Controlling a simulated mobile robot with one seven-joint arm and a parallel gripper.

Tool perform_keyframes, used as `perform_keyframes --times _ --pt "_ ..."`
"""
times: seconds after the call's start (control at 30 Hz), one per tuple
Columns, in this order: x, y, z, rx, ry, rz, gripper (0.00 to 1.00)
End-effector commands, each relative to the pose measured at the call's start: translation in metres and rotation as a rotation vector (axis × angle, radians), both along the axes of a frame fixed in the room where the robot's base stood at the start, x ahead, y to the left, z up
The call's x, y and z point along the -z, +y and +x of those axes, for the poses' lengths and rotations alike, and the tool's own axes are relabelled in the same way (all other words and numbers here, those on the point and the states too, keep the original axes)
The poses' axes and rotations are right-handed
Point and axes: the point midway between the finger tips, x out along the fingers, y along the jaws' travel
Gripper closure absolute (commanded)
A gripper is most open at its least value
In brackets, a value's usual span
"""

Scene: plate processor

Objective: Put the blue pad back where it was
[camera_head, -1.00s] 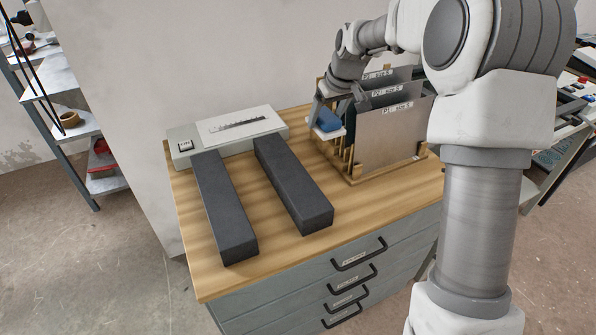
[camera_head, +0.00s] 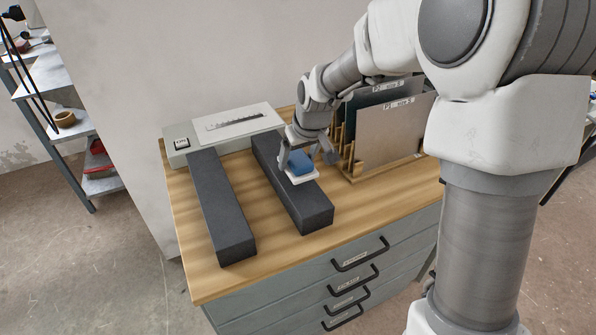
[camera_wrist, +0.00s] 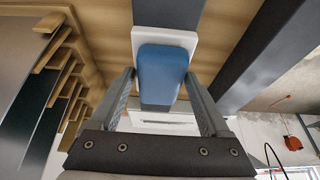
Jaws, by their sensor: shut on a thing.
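The blue pad (camera_head: 302,166) is a small blue block with a white base plate. My gripper (camera_head: 306,160) is shut on it, with one finger on each side. In the head view, the pad appears over the right dark bar (camera_head: 309,207); I cannot tell whether it touches it. The wrist view shows the blue pad (camera_wrist: 162,75) between the fingers of my gripper (camera_wrist: 160,82), with the white base beyond it.
A left dark bar (camera_head: 222,215) lies parallel on the wooden tabletop (camera_head: 265,240). A grey box (camera_head: 190,150) with a display stands at the back. A wooden rack (camera_head: 385,172) with upright metal plates (camera_head: 390,135) stands close on the right. The tabletop between the bars is clear.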

Motion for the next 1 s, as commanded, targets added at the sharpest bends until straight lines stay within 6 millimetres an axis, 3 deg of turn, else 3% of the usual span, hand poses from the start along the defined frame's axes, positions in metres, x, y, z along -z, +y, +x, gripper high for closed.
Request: perform_keyframes --times 0.23,0.6,0.63,0.7,0.73,1.0 --pt "0.036 0.000 0.000 0.000 0.003 0.000 0.72" --pt "0.041 0.000 0.000 0.000 0.001 0.000 0.72" --pt "0.041 0.000 0.000 0.000 0.002 0.000 0.18" --pt "0.040 0.000 0.000 0.000 0.002 0.000 0.05" --pt "0.040 0.000 0.000 0.000 0.002 0.000 0.00" --pt "0.038 0.000 0.000 0.000 0.002 0.000 0.00"
